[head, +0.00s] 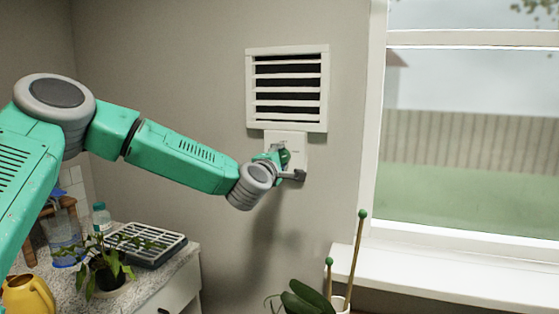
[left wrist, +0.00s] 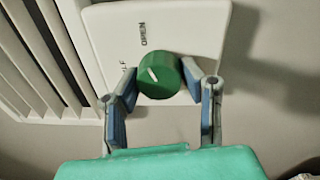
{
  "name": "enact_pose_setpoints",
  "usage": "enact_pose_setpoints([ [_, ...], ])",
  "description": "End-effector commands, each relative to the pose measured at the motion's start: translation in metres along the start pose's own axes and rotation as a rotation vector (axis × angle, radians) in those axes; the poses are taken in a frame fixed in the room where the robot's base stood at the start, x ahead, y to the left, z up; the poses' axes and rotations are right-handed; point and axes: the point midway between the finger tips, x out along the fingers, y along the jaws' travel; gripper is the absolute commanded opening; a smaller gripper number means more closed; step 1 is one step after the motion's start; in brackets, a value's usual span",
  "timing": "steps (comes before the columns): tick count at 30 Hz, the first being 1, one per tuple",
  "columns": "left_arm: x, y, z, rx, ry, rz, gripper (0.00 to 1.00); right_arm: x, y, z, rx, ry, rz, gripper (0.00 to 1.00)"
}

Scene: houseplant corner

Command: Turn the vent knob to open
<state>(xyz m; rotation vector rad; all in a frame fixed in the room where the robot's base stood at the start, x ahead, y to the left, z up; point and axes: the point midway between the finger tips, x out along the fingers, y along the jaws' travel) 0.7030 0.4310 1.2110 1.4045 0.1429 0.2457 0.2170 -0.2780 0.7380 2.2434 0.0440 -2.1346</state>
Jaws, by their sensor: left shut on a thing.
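The vent knob (left wrist: 160,78) is green with a white pointer line, on a white plate (left wrist: 100,35) marked OPEN; another label beside it is partly hidden. In the left wrist view the line slants up and left, roughly between that label and OPEN. My left gripper (left wrist: 168,85) is shut on the knob, one finger on each side. In the head view the gripper (head: 285,165) covers much of the plate (head: 299,141) below the louvred vent (head: 288,62). Dark gaps show between the vent's slats. My right gripper is not in view.
A window with a white sill (head: 430,270) is at the right. Below the vent stands a pot with a plant (head: 305,297) and green-tipped stakes. At the lower left, a counter holds a potted plant (head: 108,265), a rack (head: 147,243) and a yellow watering can (head: 28,296).

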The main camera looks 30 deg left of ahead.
Motion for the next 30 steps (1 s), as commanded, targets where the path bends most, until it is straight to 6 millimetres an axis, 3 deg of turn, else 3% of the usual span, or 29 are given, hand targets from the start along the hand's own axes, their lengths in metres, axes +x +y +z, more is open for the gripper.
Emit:
enact_pose_setpoints([
  [20,-0.0022,-0.0072,0.0053,0.072,-0.016,-0.014,0.07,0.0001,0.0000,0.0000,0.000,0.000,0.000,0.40],
  [21,-0.0022,-0.0074,0.0054,0.072,-0.016,-0.015,0.39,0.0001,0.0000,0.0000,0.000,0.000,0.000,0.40],
  [23,-0.0021,-0.0074,0.0052,0.072,-0.015,-0.015,0.56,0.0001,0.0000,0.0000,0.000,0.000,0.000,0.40],
  [30,-0.0010,-0.0045,0.0011,0.068,-0.009,-0.008,0.56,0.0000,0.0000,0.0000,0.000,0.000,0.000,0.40],
])
